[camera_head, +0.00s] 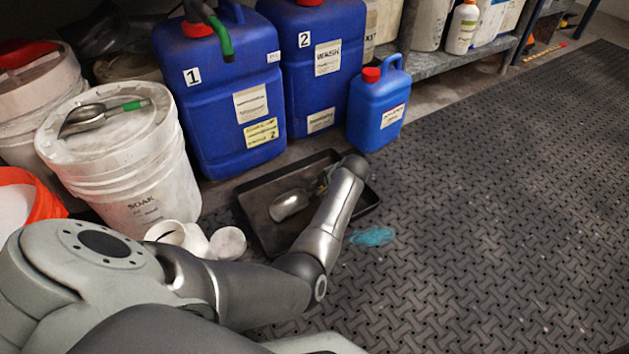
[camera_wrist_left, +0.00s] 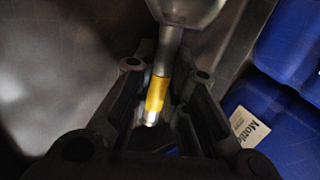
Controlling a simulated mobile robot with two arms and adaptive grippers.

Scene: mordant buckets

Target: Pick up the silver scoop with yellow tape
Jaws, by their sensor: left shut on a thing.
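The silver scoop (camera_head: 289,206) shows at the black tray (camera_head: 252,229) in the head view, its bowl towards the left. I cannot tell whether it touches the tray floor. In the left wrist view the scoop's bowl (camera_wrist_left: 186,10) is at the top, and its handle with yellow tape (camera_wrist_left: 157,94) runs down between the fingers. My left gripper (camera_wrist_left: 162,100) is shut on the handle around the tape. In the head view my left forearm hides most of that gripper (camera_head: 324,184). My right gripper is not in view.
Another metal scoop with green tape (camera_head: 88,113) lies on the white SOAK bucket (camera_head: 140,190). Blue jugs numbered 1 (camera_head: 215,110) and 2 (camera_head: 325,90) and a small blue jug (camera_head: 378,108) stand behind the tray. White cups (camera_head: 227,243) are left of it.

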